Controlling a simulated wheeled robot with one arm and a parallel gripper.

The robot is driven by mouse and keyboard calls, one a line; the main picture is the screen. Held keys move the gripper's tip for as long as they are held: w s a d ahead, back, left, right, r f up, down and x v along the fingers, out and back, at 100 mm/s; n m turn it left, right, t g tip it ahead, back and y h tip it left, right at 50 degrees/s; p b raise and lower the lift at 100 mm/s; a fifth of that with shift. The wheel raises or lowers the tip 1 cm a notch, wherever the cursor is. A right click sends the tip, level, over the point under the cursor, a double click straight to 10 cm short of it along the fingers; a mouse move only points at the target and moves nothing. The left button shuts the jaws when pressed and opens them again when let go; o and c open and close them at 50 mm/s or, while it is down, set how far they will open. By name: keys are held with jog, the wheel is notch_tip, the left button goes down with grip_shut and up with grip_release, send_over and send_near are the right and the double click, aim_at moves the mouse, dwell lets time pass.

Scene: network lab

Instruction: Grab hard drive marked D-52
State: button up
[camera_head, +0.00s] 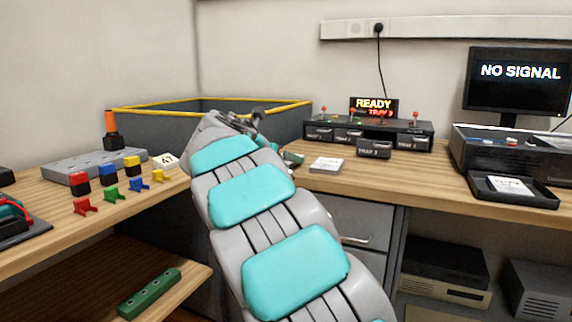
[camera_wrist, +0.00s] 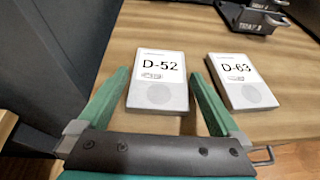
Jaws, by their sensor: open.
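The hard drive marked D-52 (camera_wrist: 158,88), a flat light-grey box with a white label, lies on the wooden desk in the wrist view. My gripper (camera_wrist: 158,74) is open, with its green fingers on either side of this drive and nothing held. I cannot tell whether the fingers touch it. A similar drive marked D-63 (camera_wrist: 243,82) lies to the right, outside the right finger. In the head view, one grey-white drive (camera_head: 327,165) shows right of my arm, its label unreadable. D-52 is not seen there, and my arm hides most of the gripper.
A tray marked TRAY 3 (camera_head: 374,148) juts from the black dock (camera_head: 400,128) behind the drives. A dark yellow-rimmed bin (camera_head: 160,127) stands behind my arm. Coloured connectors (camera_head: 110,193) lie on the left desk. A black tray with a white-labelled item (camera_head: 540,195) is at right.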

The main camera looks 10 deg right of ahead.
jog(key=shift+w+d, duration=0.15)
jog(key=c, duration=1.3)
